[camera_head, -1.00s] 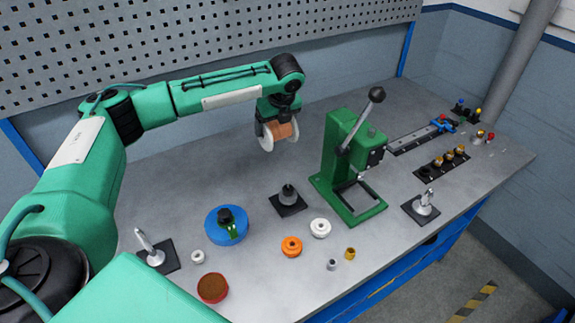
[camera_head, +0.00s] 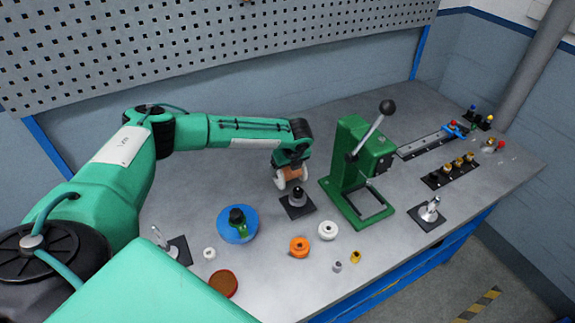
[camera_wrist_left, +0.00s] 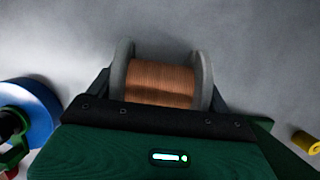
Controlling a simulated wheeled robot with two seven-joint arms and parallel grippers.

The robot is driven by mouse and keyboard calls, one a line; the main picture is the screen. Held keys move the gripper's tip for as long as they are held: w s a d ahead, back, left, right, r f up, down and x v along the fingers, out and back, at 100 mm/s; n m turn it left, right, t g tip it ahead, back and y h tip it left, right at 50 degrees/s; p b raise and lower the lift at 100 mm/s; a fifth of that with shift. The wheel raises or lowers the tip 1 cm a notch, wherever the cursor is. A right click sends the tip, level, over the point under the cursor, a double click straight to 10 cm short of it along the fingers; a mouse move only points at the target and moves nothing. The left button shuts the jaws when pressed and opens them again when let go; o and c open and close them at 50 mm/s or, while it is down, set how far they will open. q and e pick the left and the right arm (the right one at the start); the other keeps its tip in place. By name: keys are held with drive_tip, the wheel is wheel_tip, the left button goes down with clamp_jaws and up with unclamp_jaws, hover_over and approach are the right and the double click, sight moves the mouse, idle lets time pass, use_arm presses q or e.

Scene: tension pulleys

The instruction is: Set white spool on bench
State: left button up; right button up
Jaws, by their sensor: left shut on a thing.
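The white spool (camera_head: 280,182) has white flanges and a copper-coloured winding. In the wrist view the spool (camera_wrist_left: 160,84) lies on its side between the fingers of my left gripper. My left gripper (camera_head: 291,172) is shut on it, low at the back middle of the bench (camera_head: 330,110). I cannot tell whether the spool touches the bench top. It is just behind a black post on a square base and left of the green press. My right gripper does not show.
The green arbor press (camera_head: 352,165) stands close to the right of the spool. The black post (camera_head: 297,195) is just in front. A blue disc (camera_head: 237,230) and white and orange wheels (camera_head: 299,247) lie nearer. The bench behind the spool is clear.

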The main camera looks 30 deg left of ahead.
use_arm(q)
drive_tip(key=o, duration=0.9)
drive_tip(key=shift+f, duration=0.1)
drive_tip(key=o, duration=0.3)
